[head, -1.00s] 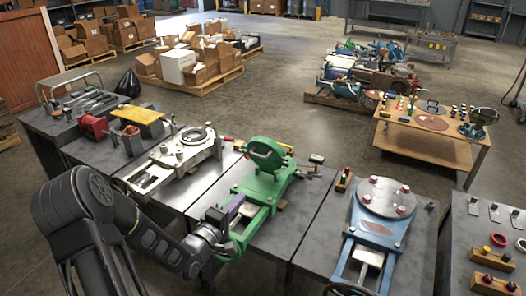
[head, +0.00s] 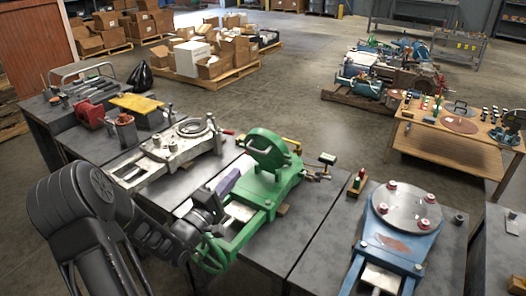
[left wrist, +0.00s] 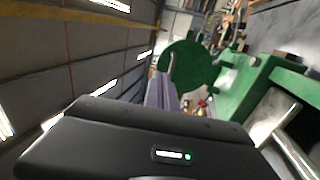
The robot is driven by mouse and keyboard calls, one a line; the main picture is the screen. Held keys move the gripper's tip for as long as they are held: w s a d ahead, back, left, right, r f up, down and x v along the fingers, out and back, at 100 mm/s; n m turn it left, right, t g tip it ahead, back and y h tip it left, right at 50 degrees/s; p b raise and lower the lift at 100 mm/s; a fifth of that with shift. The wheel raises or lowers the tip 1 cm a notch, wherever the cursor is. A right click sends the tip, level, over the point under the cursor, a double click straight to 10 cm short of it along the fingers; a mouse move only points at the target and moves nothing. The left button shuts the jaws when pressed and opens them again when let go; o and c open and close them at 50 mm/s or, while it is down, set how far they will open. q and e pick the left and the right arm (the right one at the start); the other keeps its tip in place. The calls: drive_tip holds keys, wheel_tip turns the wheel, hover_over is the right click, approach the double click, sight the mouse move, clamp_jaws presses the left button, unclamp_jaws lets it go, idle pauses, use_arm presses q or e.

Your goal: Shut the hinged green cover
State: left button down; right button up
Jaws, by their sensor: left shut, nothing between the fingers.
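The green cover (head: 268,150) is a round disc raised on its hinge, standing open and tilted above the green fixture (head: 262,192) on the middle bench. In the left wrist view the cover (left wrist: 188,66) shows ahead of the fingers, with the green body (left wrist: 240,85) to its right. My left gripper (head: 228,181), with purple fingers, is shut and empty, just left of and below the cover over the fixture's near side. The fingers (left wrist: 163,92) point toward the cover's lower left edge; I cannot tell if they touch it. My right gripper is out of view.
A white fixture (head: 178,150) stands on the left and a blue one with a round metal plate (head: 405,206) on the right. A handle with a dark end (head: 326,160) sticks out right of the green fixture. Bare bench top (head: 325,205) lies between green and blue.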

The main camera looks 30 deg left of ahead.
use_arm(q)
drive_tip(key=shift+w, duration=0.2)
idle(0.3)
drive_tip(key=p, duration=0.3)
approach(266, 138)
drive_tip(key=x, duration=0.7)
drive_tip(key=shift+a+f, duration=0.1)
drive_tip(key=shift+a, duration=0.05)
drive_tip(key=shift+p, duration=0.4)
